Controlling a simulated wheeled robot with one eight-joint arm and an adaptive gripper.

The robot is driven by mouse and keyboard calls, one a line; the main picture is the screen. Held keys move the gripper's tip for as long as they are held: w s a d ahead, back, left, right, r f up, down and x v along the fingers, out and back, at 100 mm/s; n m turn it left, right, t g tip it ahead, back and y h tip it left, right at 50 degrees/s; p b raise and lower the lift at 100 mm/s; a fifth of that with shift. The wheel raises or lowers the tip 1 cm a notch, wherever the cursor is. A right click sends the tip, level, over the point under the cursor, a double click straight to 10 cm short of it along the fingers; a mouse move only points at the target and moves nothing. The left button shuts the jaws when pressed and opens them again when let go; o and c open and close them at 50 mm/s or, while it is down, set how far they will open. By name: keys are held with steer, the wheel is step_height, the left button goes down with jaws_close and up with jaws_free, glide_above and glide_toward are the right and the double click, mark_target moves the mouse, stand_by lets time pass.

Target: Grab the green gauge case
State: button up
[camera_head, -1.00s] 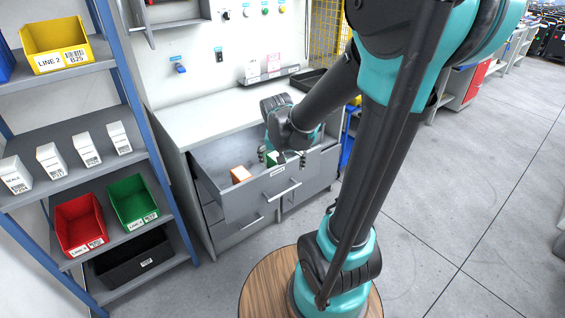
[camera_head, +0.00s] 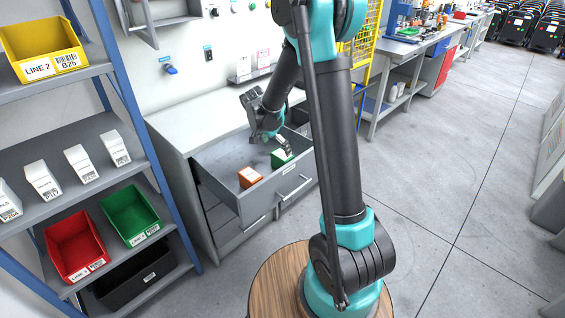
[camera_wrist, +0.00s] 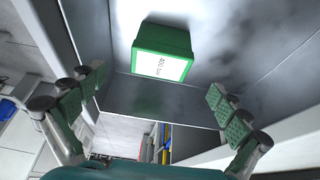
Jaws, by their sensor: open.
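The green gauge case (camera_head: 281,157) lies in the open drawer (camera_head: 227,158), near its front panel and right of an orange case (camera_head: 249,177). In the wrist view the green case (camera_wrist: 162,53) shows at upper middle with a white label on its face. My gripper (camera_head: 276,143) is at the drawer, just above and beside the green case in the head view. In the wrist view my gripper (camera_wrist: 156,108) has its green-padded fingers wide apart, with nothing between the pads. The case appears ahead of the fingers, apart from both.
The drawer's walls rise around the cases, with its front panel and handle (camera_head: 294,188) close by. A grey worktop (camera_head: 205,118) stands behind. At left a shelf rack holds a yellow bin (camera_head: 45,50), a red bin (camera_head: 75,243), a green bin (camera_head: 131,213) and white boxes.

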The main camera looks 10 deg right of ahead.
mark_target(281, 155)
steer(key=x, duration=0.5)
steer(key=shift+f, duration=0.3)
steer(key=shift+w+d+x, duration=0.1)
steer(key=shift+w+x, duration=0.05)
steer(key=shift+x, duration=1.2)
steer(key=shift+w+d+x, duration=0.1)
steer(key=shift+x, duration=1.3)
steer(key=shift+r, duration=0.15)
steer(key=shift+c, duration=0.5)
steer(key=c, duration=1.3)
steer(key=shift+r, duration=0.1)
